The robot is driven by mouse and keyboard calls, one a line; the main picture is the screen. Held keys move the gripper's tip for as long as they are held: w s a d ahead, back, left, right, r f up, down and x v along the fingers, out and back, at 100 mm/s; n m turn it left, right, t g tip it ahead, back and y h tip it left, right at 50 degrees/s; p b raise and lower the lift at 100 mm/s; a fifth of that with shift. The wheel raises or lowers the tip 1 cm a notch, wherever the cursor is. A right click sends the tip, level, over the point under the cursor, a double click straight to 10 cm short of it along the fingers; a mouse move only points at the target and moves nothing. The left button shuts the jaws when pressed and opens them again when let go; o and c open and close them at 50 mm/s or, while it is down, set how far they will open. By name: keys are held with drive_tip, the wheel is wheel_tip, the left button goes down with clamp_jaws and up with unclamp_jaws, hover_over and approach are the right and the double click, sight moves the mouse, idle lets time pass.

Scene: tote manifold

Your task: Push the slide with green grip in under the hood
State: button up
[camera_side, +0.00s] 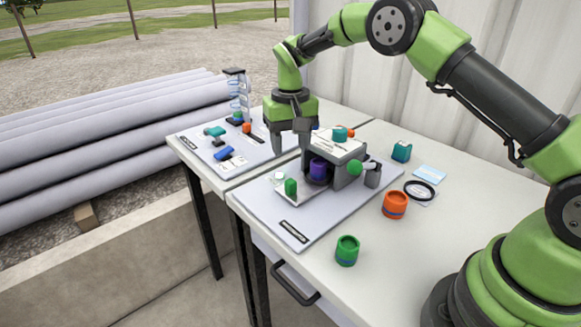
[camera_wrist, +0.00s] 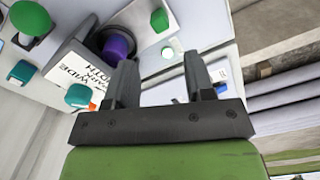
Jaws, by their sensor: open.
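The slide (camera_side: 292,197) is a pale plate sticking out from the front of the hood, with an upright green grip (camera_side: 290,187) near its outer end. The green grip (camera_wrist: 159,20) also shows in the wrist view, above the gap between my fingers. The hood (camera_side: 340,146) is a grey box with a light, labelled top; it also shows in the wrist view (camera_wrist: 75,62). A purple cylinder (camera_side: 318,168) stands at the hood's opening. My gripper (camera_side: 290,145) is open and empty, pointing down beside the hood, above and behind the green grip, apart from it.
A green ball knob (camera_side: 355,168) sits at the hood's right side. A teal knob (camera_side: 340,134) is on its top. An orange cup (camera_side: 395,205) and a green cup (camera_side: 347,250) stand on the table. Another board (camera_side: 205,160) with small parts lies at the left.

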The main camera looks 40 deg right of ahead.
sight(291, 180)
wheel_tip(291, 180, down, 9)
drive_tip(key=m, duration=1.3)
drive_tip(key=shift+f+m, duration=0.1)
drive_tip(key=shift+m, duration=0.2)
clamp_jaws()
